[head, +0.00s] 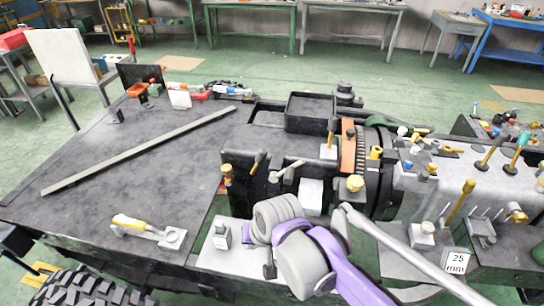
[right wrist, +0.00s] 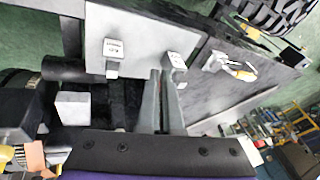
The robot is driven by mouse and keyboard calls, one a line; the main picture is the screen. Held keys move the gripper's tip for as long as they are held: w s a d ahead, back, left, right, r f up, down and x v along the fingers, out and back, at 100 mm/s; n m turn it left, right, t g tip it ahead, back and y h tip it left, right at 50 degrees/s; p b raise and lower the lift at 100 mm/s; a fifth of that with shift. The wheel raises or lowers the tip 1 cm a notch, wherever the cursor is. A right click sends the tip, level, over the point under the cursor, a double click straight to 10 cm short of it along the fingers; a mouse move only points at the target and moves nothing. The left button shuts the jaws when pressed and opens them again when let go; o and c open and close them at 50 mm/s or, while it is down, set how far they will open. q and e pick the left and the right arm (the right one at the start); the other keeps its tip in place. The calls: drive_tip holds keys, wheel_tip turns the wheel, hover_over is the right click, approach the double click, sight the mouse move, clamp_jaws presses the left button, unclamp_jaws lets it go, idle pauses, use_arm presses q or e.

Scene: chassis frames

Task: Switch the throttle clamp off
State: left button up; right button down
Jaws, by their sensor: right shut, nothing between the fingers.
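No label that I can read names the throttle clamp. A small grey-white block with a dark label (head: 222,235) stands on a pale plate (head: 232,259); it appears to be the right one of two labelled blocks (right wrist: 175,62) in the right wrist view. The other labelled block (right wrist: 114,48) stands to its left there and seems hidden by my arm in the head view. My right gripper (right wrist: 165,74) is shut and empty, its tips close beside the right block; contact cannot be told. A yellow-handled toggle clamp (head: 133,222) lies on the dark deck, also at right in the wrist view (right wrist: 238,70). My left gripper is out of view.
The dark flat deck (head: 120,190) is mostly clear, with a long bar (head: 140,150) across it. Machinery with several levers and knobs crowds the right, with an orange band (head: 348,150) and a "25 mm" sign (head: 456,262). A knobbly black tyre (head: 80,290) is at lower left.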

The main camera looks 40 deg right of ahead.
drive_tip(key=w+d+r+m, duration=0.3)
drive_tip(key=w+d+m, duration=0.1)
drive_tip(key=w+m, duration=0.15)
wheel_tip(320, 180, up, 5)
drive_tip(key=m+t+y, duration=0.1)
drive_tip(key=m+y, duration=0.3)
drive_tip(key=m, duration=1.4)
hover_over(273, 163)
drive_tip(key=s+d, duration=0.4)
drive_tip(key=s, duration=0.1)
drive_tip(key=shift+w, duration=0.15)
drive_tip(key=shift+f, duration=0.15)
drive_tip(key=x, duration=1)
drive_tip(key=shift+d, duration=0.1)
drive_tip(key=shift+w, duration=0.1)
